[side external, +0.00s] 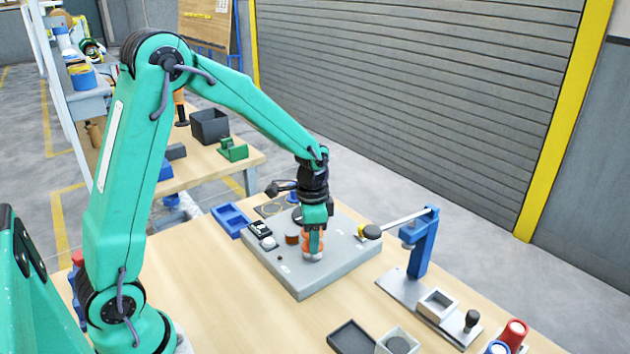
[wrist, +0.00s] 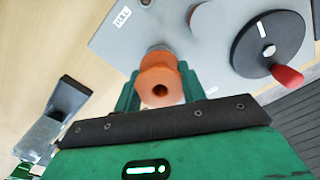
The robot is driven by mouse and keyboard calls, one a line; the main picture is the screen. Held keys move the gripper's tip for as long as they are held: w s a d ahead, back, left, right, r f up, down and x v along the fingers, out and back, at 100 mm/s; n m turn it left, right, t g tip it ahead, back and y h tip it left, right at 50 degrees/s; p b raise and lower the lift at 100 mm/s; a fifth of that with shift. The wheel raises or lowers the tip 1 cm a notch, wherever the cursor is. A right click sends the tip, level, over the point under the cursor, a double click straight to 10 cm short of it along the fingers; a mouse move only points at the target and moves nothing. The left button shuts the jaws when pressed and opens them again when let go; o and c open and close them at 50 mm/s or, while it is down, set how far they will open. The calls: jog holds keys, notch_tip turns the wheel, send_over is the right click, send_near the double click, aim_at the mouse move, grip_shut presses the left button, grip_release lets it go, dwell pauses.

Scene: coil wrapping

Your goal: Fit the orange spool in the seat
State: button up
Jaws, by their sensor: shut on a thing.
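My gripper (side external: 314,232) points down over the grey base block and is shut on the orange spool (side external: 313,244). In the wrist view the spool (wrist: 161,84) sits between my two green fingers (wrist: 160,92), with its dark centre hole facing the camera. A pale round fitting, perhaps the seat (wrist: 157,49), shows partly just past the spool. The spool hides most of it, and I cannot tell whether the two touch. The spool stands roughly upright in the side view.
A black wheel with a red handle (wrist: 270,46) lies on the block's other side. A blue lever press (side external: 422,245), open boxes (side external: 352,337) and a blue tray (side external: 231,219) stand around.

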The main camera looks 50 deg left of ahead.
jog(key=shift+f, duration=1.2)
jog(key=o, duration=1.1)
jog(key=shift+c, duration=0.2)
jog(key=shift+r, duration=0.1)
notch_tip(320, 180, up, 7)
jog(key=shift+r, duration=0.35)
